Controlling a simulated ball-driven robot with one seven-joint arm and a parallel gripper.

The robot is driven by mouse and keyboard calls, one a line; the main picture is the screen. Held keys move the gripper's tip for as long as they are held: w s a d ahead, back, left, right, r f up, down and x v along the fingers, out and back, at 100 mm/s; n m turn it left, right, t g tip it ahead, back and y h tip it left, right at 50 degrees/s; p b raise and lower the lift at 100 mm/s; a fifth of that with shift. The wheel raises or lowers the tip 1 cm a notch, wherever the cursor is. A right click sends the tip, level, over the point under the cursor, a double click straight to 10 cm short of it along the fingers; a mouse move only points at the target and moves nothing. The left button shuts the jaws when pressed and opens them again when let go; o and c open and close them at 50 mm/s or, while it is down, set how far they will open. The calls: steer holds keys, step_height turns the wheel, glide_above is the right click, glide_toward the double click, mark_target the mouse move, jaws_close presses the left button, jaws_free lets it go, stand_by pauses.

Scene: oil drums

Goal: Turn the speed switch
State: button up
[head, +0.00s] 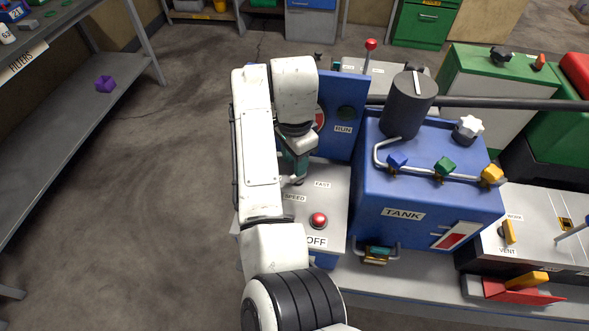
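The grey panel (333,201) carries a SPEED label (295,197) and a FAST label (322,184). The speed switch cannot be clearly made out; the spot beside these labels is partly covered by my arm and gripper. My gripper (296,179) points down at the panel, just above and left of the FAST label. My arm hides much of it, so I cannot tell whether its fingers are open or shut, or touch the switch. A red button (318,220) sits on the same panel, above an OFF label (316,241).
A blue upright board (344,108) with a RUN label stands behind the panel. A blue TANK box (402,190) with colored valve handles and a dark cylinder (410,106) stands at right. A shelf (70,130) is at left, with open floor between.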

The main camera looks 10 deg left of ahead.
steer(key=shift+r+b, duration=0.3)
steer(key=shift+r, duration=2.45)
